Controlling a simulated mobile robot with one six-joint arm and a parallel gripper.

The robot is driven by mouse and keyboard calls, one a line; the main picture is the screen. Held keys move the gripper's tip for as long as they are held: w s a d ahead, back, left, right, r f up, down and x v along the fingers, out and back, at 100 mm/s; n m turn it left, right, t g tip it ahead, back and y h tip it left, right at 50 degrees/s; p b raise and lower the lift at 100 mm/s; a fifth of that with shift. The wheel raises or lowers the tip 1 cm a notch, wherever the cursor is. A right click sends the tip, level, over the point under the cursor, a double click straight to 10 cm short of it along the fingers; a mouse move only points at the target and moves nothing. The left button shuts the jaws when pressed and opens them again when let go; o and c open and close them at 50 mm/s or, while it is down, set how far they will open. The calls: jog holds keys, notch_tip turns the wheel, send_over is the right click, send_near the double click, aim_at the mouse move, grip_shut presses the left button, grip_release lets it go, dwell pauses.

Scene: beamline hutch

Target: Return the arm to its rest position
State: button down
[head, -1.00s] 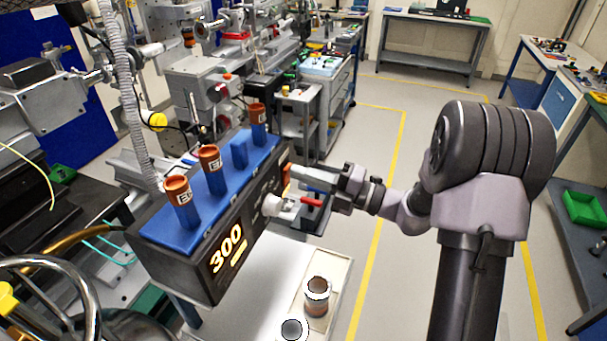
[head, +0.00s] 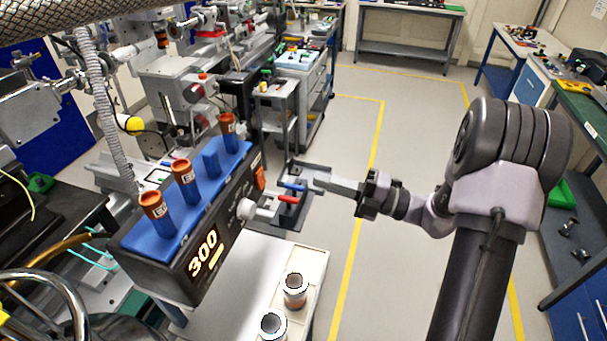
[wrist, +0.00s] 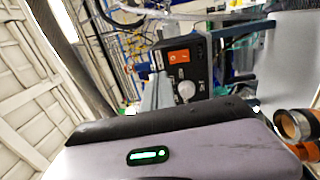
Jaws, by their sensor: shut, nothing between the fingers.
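My gripper (head: 319,183) points left in the head view. Its fingers are together with nothing between them, and a floor gap separates it from the black heater block. My arm reaches out from the right, bent at the wrist. The black box (head: 180,270) has a lit 300 display, an orange switch (head: 259,178) and a white knob (head: 246,209). In the wrist view the box's orange switch (wrist: 179,57) and knob (wrist: 185,90) also show, tilted sideways.
Orange-capped tubes (head: 183,176) stand in the blue top of the box. Two metal-rimmed cups (head: 295,290) sit on the pale bench (head: 245,268) below. A red-handled vise (head: 290,200) lies behind the gripper's left. Open floor (head: 410,120) with yellow lines extends beyond.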

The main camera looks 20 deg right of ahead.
jog(key=shift+r+v, duration=0.2)
jog(key=shift+v, duration=0.65)
jog(key=shift+d, duration=0.1)
jog(key=s+a+n+g+h+b, duration=0.35)
jog(key=s+a+n+g, duration=0.6)
jog(key=a+n, duration=0.4)
jog(key=s+d+f+n+t+h+b, duration=0.1)
jog(key=s+n+h, duration=0.4)
jog(key=n, duration=0.7)
jog(key=s+d+f+n+t+h+b, duration=0.2)
jog(key=s+n, duration=0.5)
jog(key=n, duration=0.6)
jog(key=t+h+b, duration=0.1)
jog(key=h+b, duration=0.1)
jog(key=h, duration=0.1)
jog(key=shift+f+t+h, duration=0.2)
jog(key=shift+t+h, duration=0.15)
